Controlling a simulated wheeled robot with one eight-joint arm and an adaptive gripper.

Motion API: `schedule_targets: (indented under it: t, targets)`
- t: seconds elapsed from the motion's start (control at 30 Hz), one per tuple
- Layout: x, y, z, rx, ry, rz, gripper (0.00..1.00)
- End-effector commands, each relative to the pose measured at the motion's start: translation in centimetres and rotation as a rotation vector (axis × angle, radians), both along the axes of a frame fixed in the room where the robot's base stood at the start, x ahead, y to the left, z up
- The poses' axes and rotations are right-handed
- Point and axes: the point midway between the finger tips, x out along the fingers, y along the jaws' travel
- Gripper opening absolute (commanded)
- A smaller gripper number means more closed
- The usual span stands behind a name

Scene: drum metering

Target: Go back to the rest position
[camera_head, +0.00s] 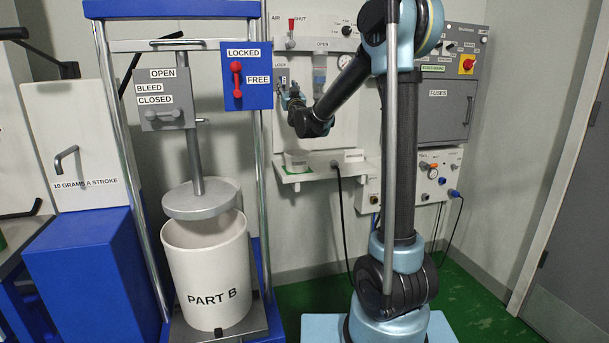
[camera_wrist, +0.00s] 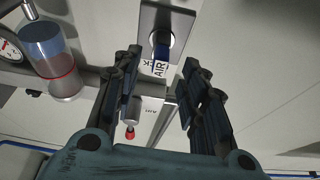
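My gripper (camera_head: 287,96) is at the left part of the white air panel (camera_head: 345,115), just below a small lock label (camera_head: 280,66). In the wrist view my gripper (camera_wrist: 162,56) has its two dark fingers apart, with nothing held between them.
A clear-bowled filter (camera_head: 319,75) hangs right of my gripper; it also shows in the wrist view (camera_wrist: 52,62). A small shelf (camera_head: 320,170) juts out below. The PART B drum (camera_head: 207,275) and its chrome-post frame stand left. A grey fuse cabinet (camera_head: 447,110) is right.

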Motion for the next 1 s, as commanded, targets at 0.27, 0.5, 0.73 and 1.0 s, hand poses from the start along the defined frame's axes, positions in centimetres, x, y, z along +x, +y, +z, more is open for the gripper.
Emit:
schedule_targets:
  t: [0.27,0.5,0.73,1.0]
  targets:
    - [-4.4,-1.3,-1.8,0.001,0.001,0.0,0.39]
    - [-6.0,-1.8,-2.4,-0.001,0.005,0.0,0.39]
    - [-7.9,-3.9,-4.4,-0.054,0.13,0.014,0.39]
    - [-13.3,-8.6,-10.3,-0.152,0.42,0.026,0.39]
